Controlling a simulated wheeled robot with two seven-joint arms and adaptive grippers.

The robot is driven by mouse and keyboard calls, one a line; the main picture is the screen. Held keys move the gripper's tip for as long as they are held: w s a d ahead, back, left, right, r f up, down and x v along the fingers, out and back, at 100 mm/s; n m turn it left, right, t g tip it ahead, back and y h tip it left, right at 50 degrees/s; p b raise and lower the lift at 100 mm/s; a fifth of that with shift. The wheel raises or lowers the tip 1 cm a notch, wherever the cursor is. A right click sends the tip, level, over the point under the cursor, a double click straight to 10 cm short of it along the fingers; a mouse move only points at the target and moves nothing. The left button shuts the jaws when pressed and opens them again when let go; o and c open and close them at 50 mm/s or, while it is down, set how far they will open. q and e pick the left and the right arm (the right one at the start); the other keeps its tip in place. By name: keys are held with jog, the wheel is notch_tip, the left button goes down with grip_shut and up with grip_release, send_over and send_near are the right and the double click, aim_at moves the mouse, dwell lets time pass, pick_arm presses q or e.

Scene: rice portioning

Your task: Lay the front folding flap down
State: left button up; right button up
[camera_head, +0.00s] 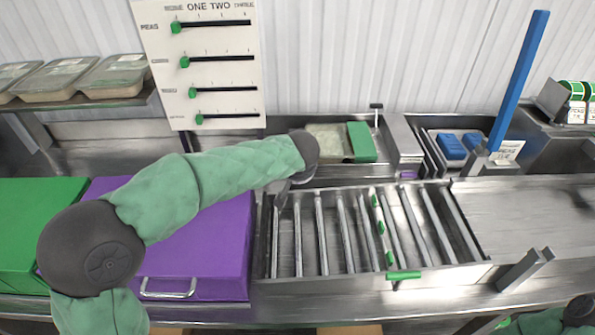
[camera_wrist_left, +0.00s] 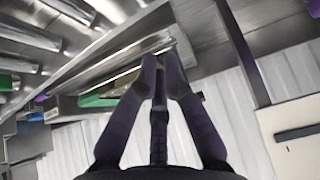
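No part in view can be told for certain as the front folding flap. A roller bed (camera_head: 300,270) in a metal frame lies at the centre, with a green handle (camera_head: 403,275) on its front edge. An upright metal piece (camera_head: 525,268) stands on the front edge to its right. My left gripper (camera_head: 284,192) is over the back left corner of the roller bed, partly hidden by my wrist. In the left wrist view its dark fingertips (camera_wrist_left: 161,62) are close together with nothing seen held between them, near a metal rail. My right gripper is not in view.
A purple box (camera_head: 215,245) and a green box (camera_head: 35,225) stand at the left. Behind the rollers is a tray with a green block (camera_head: 362,142). A slider board (camera_head: 215,75) and a tall blue post (camera_head: 520,75) rise behind. The metal counter (camera_head: 540,205) at right is clear.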

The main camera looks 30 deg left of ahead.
pick_arm(q)
jog(key=shift+s+d+f+b, duration=0.25)
jog(key=shift+s+d+b, duration=0.3)
jog(key=shift+s, duration=0.25)
jog(key=shift+s+d+f+b, duration=0.25)
jog(key=shift+s+d+b, duration=0.15)
jog(key=shift+s+b, duration=0.3)
jog(key=shift+s+d+f+b, duration=0.25)
jog(key=shift+s+d+b, duration=0.25)
jog(key=shift+s, duration=0.35)
